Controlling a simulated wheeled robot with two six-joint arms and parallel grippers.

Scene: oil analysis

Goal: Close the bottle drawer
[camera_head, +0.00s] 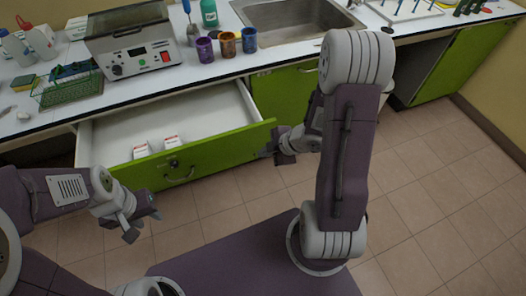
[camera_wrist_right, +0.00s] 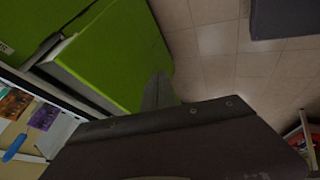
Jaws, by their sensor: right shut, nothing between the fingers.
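The bottle drawer (camera_head: 215,149) has a green front and white inside, and it stands pulled out from under the counter in the head view. Two small white boxes with red marks (camera_head: 141,151) lie inside near its front. My right gripper (camera_head: 276,152) is at the right end of the drawer front, shut and empty; whether it touches the front is unclear. In the right wrist view the green front (camera_wrist_right: 115,50) is close by, and the dark gripper body hides much of the view. My left gripper (camera_head: 142,218) hangs open and empty above the floor, in front of the drawer's left part.
A white counter (camera_head: 215,75) above the drawer carries a grey heating device (camera_head: 135,50), several coloured cups (camera_head: 228,44), a green rack (camera_head: 68,90) and a sink (camera_head: 300,18). Tiled floor (camera_head: 420,190) is free to the right.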

